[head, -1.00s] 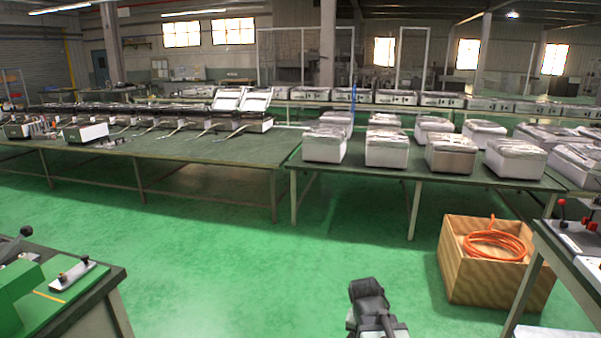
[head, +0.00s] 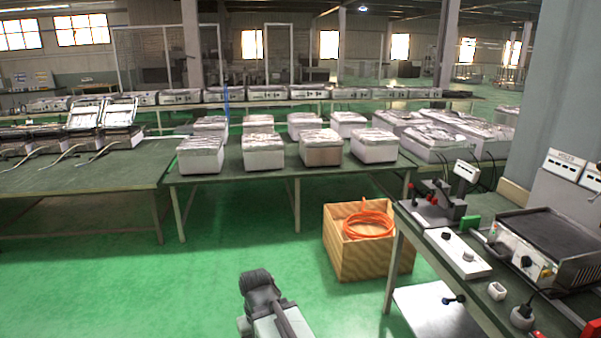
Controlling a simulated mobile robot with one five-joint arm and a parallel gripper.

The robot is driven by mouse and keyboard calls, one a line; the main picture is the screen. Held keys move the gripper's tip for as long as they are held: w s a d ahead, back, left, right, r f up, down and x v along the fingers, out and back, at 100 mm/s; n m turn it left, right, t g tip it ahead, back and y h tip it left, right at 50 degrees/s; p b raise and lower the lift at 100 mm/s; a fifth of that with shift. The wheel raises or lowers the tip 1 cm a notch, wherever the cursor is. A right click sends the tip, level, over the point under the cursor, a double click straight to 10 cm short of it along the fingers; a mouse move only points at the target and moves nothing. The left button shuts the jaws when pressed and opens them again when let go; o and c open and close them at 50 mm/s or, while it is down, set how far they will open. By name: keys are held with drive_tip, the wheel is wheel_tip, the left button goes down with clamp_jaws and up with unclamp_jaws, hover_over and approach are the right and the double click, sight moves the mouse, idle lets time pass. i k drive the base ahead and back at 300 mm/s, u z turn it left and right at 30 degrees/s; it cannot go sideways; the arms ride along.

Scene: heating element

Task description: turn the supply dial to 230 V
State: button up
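The workbench (head: 408,232) at the right holds electrical gear. A white panel (head: 455,252) with small knobs lies near its left edge. A flat-topped heating appliance (head: 548,240) with a dark plate and a front knob (head: 526,261) stands to its right. White meter boxes (head: 566,166) stand behind it at the right edge. I cannot tell which knob is the supply dial, and no 230 V mark is readable. The dark end of my arm, with my gripper (head: 258,282), is low in the middle, over the floor and apart from the bench. Its fingers cannot be made out.
A wooden crate (head: 345,262) with a coiled orange hose (head: 367,224) stands on the floor left of the workbench. Green tables (head: 235,178) with white units run across behind. A grey pillar (head: 560,95) rises at the right. The green floor (head: 130,285) at left is clear.

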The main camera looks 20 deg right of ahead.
sight(444, 235)
drive_tip(key=z, duration=2.5)
drive_tip(key=k, duration=0.6)
drive_tip(key=u, duration=0.5)
drive_tip(key=i, duration=1.6)
drive_tip(key=u, duration=0.3)
